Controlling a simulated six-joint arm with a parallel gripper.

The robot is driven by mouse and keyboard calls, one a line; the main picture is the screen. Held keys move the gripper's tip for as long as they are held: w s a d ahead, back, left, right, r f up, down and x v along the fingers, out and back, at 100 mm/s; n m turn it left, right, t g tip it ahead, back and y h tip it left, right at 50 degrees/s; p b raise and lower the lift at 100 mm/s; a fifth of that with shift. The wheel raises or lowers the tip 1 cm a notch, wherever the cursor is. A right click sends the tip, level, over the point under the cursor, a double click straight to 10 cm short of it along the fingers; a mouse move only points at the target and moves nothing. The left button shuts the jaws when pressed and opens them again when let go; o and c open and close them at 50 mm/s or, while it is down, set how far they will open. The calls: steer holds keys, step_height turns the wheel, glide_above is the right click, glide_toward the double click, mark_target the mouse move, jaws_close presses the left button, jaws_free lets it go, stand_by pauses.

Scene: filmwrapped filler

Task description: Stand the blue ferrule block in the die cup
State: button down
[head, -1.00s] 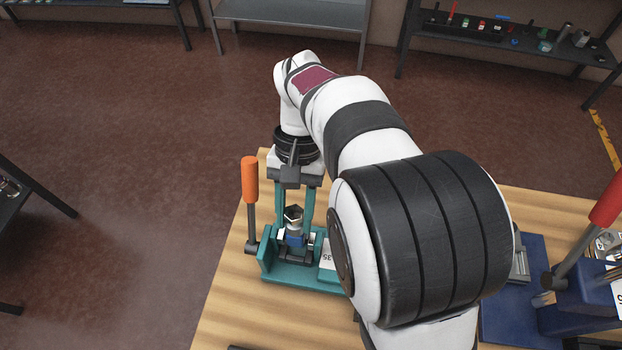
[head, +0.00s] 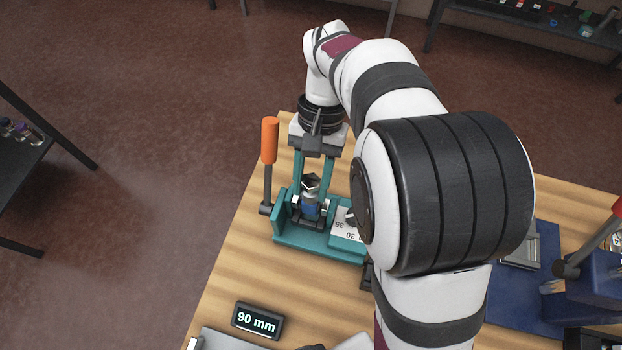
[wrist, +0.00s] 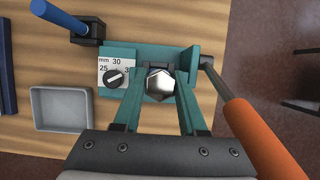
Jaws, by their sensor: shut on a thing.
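The blue ferrule block (head: 310,211) is upright in the dark clamp-like cup of a teal crimping fixture (head: 294,236). A silver hexagonal piece sits on top of it, seen end-on in the wrist view (wrist: 160,85). My gripper (head: 311,204) reaches down from above with its two teal fingers on either side of the block, shut on it. In the wrist view my gripper (wrist: 160,78) also brackets the hexagonal top. The block's lower end and the cup's inside are hidden, so I cannot tell whether it is seated fully.
An orange-handled lever (head: 269,142) stands just left of the fixture. A dial plate (head: 347,226) marked in mm is on its right. A display (head: 257,320) reads 90 mm. A grey tray (wrist: 62,90) and a blue-handled lever (wrist: 66,18) show in the wrist view. A blue press (head: 580,305) stands right.

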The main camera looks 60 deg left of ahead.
steer(key=shift+f, duration=1.9)
steer(key=shift+c, duration=1.9)
jaws_free()
steer(key=v, duration=1.5)
steer(key=shift+r, duration=0.35)
steer(key=shift+w+a, duration=0.1)
steer(key=w+d+r+m+y, duration=0.1)
steer(key=w+d+r+m, duration=0.2)
steer(key=d, duration=0.7)
steer(key=w+d+r+m+y, duration=0.1)
steer(key=w+d+m+y, duration=0.3)
steer(key=d, duration=0.6)
steer(key=s+d+f+m+t, duration=0.1)
steer(key=s+d+f+m, duration=0.2)
steer(key=d, duration=0.5)
steer(key=s+d+f+m+t, duration=0.2)
steer(key=s+d+f+m, duration=0.2)
steer(key=d, duration=0.4)
steer(key=shift+s+f+m, duration=0.3)
steer(key=shift+s+f, duration=0.35)
steer(key=shift+f, duration=0.15)
